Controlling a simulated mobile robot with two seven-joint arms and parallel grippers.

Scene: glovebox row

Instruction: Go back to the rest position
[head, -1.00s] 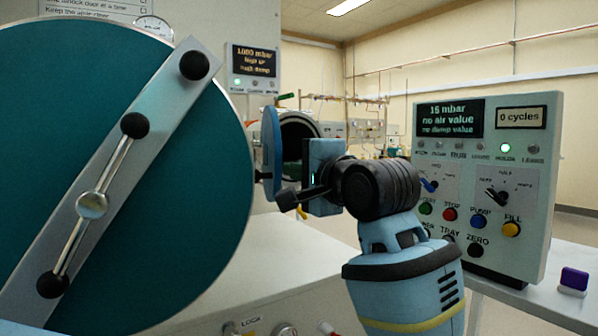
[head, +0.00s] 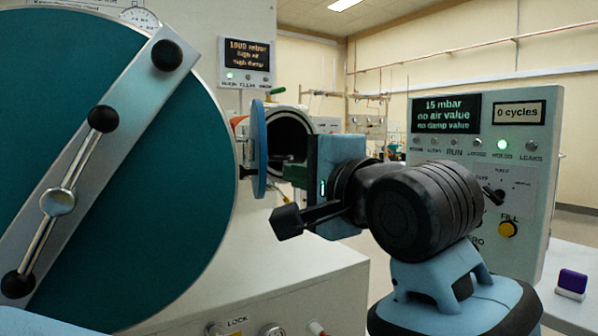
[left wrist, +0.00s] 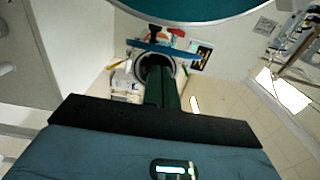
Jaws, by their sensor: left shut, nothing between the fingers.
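My left gripper (head: 297,173) is near the middle of the head view, with its wrist and forearm behind it toward the lower right. Its dark green fingers are together and empty; they also show shut in the left wrist view (left wrist: 160,85). In the head view the fingers lie in front of the small round port (head: 293,135), whose blue round door (head: 260,150) stands open. I cannot tell the exact gap to the port. My right gripper is not in view.
A large teal round door (head: 110,200) with a bar handle fills the left. A control panel (head: 530,185) stands at the right, partly hidden by my arm. A small purple block (head: 572,281) lies on the white table. A white ledge (head: 290,285) runs below the port.

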